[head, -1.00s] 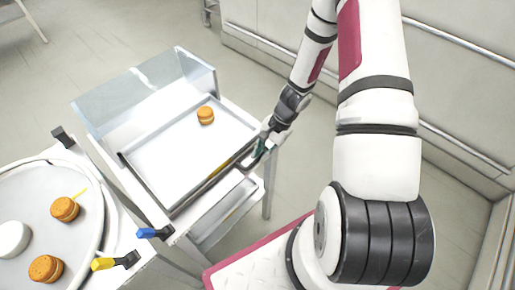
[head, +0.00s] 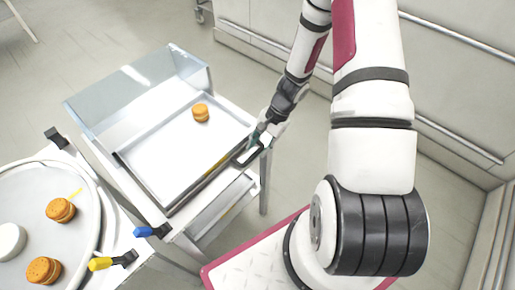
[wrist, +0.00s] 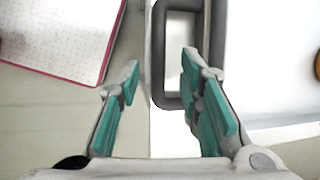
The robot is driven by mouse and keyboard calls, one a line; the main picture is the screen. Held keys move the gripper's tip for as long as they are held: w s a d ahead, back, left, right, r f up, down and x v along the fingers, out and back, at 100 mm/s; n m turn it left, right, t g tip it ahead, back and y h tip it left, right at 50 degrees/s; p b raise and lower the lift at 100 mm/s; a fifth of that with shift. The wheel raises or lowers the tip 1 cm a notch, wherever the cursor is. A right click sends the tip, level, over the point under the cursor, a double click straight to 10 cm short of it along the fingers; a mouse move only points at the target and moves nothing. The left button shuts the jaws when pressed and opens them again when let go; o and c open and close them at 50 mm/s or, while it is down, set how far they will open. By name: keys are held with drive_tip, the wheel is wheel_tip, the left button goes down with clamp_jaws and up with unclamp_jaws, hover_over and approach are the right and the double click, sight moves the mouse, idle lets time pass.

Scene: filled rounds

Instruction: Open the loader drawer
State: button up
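The loader drawer (head: 177,148) is a white, shallow metal tray in the stand, with a glassy panel behind it. An orange filled round (head: 200,112) lies in it. Its dark grey loop handle (head: 246,156) is at its front right edge; the handle also shows in the wrist view (wrist: 157,60). My gripper (wrist: 160,72) is open at the handle, also seen in the head view (head: 256,141). In the wrist view the handle's outer bar shows between the teal fingers, with the right fingertip over the loop's opening. Contact cannot be told.
A round white turntable (head: 85,225) at the left carries orange rounds (head: 60,210) and a white puck (head: 11,241). Blue (head: 152,231) and yellow (head: 102,263) levers stick out near the stand. A wall with rails (head: 450,130) is at the right.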

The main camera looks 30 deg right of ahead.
drive_tip(key=v, duration=1)
drive_tip(key=shift+r, duration=0.2)
drive_tip(key=a+r+n+t+h, duration=0.1)
drive_tip(key=a+r+n, duration=0.25)
drive_tip(key=r, duration=0.65)
drive_tip(key=a+r+n+h, duration=0.2)
drive_tip(key=a+r+n, duration=0.15)
drive_tip(key=r, duration=0.65)
drive_tip(key=s+a+r+n+t+h, duration=0.1)
drive_tip(key=s+a+r+n+t, duration=0.1)
drive_tip(key=s+r, duration=0.4)
drive_tip(key=s+a+r+n+t+h+b, duration=0.1)
drive_tip(key=s+a+r+n+t, duration=0.1)
drive_tip(key=s+r, duration=0.4)
drive_tip(key=s+a+n, duration=0.1)
drive_tip(key=n, duration=0.1)
drive_tip(key=shift+s+n+b, duration=0.3)
drive_tip(key=shift+s+n, duration=0.05)
drive_tip(key=shift+n, duration=0.05)
drive_tip(key=shift+a+r, duration=0.15)
